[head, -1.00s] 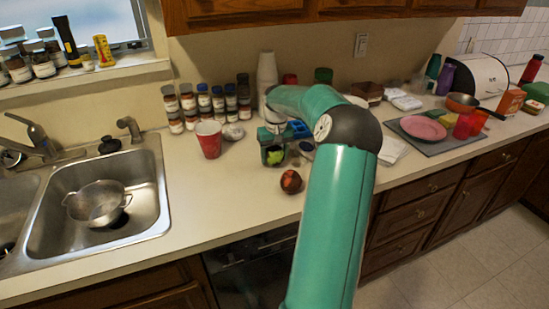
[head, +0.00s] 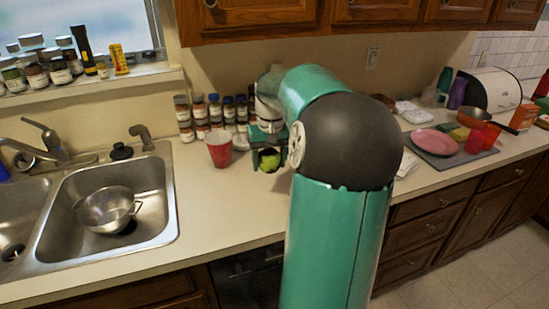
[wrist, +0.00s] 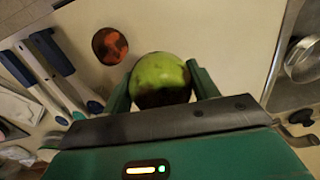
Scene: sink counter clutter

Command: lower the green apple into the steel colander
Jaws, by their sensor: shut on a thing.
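The green apple (wrist: 161,79) is between the two fingers of my gripper (wrist: 162,88) in the wrist view, touched on both sides. In the head view the apple (head: 268,161) shows below my gripper (head: 268,158), above the counter right of the red cup. The steel colander (head: 107,208) sits in the right sink basin, well to the left of my gripper. Part of it also shows at the right edge of the wrist view (wrist: 303,62). My arm hides part of the counter in the head view.
A red cup (head: 218,148) stands on the counter between my gripper and the sink (head: 158,222). Spice jars (head: 214,110) stand behind it. A red and dark fruit (wrist: 110,46) lies near the apple in the wrist view. The counter before the cup is clear.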

